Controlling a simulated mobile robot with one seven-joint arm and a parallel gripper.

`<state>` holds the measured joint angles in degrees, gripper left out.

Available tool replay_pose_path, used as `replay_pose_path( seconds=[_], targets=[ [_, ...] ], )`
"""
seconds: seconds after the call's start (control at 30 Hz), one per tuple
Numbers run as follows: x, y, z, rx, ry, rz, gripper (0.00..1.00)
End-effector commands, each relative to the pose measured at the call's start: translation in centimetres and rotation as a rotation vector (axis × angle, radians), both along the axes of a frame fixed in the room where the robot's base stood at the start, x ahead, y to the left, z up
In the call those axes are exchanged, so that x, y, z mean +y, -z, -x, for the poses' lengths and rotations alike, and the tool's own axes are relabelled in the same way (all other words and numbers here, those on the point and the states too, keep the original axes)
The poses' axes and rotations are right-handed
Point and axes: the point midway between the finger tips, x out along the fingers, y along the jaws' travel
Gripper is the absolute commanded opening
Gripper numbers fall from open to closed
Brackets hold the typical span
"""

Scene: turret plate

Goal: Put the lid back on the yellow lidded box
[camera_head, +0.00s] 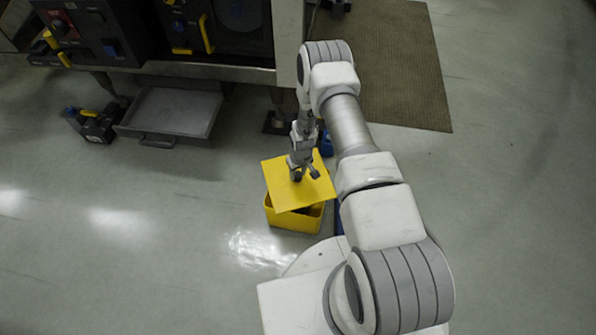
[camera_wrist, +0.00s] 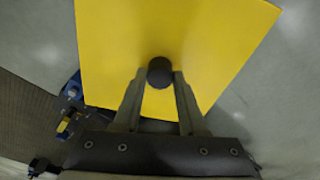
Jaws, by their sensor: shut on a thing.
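The yellow box (camera_head: 291,221) stands on the floor in the head view, left of my arm. Its flat yellow lid (camera_head: 287,198) is over it, turned relative to the box, with a dark gap of the inside showing at the front. My gripper (camera_head: 303,175) is above the lid. In the wrist view, my gripper (camera_wrist: 158,76) is shut on the lid's round dark knob (camera_wrist: 160,72). The lid also fills much of the wrist view (camera_wrist: 190,35) and hides the box there. I cannot tell whether the lid touches the box rim.
A dark machine (camera_head: 190,35) stands at the back left, with a grey tray (camera_head: 172,113) and a black and yellow tool (camera_head: 95,123) on the floor before it. A brown mat (camera_head: 395,70) lies at the back right. A blue object (camera_head: 326,143) is behind the lid.

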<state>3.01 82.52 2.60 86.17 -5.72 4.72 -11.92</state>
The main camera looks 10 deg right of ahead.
Motion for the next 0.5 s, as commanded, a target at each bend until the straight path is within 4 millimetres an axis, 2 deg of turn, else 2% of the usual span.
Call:
replay_pose_path(
  seconds=[0.03, 0.2, 0.5],
  targets=[
    [0.0, 0.9, 0.0, 0.001, 0.000, 0.000, 0.00],
    [0.0, 2.5, -0.1, -0.001, 0.000, 0.000, 0.00],
    [0.0, 4.3, 0.0, 0.000, 0.000, 0.000, 0.00]
  ],
)
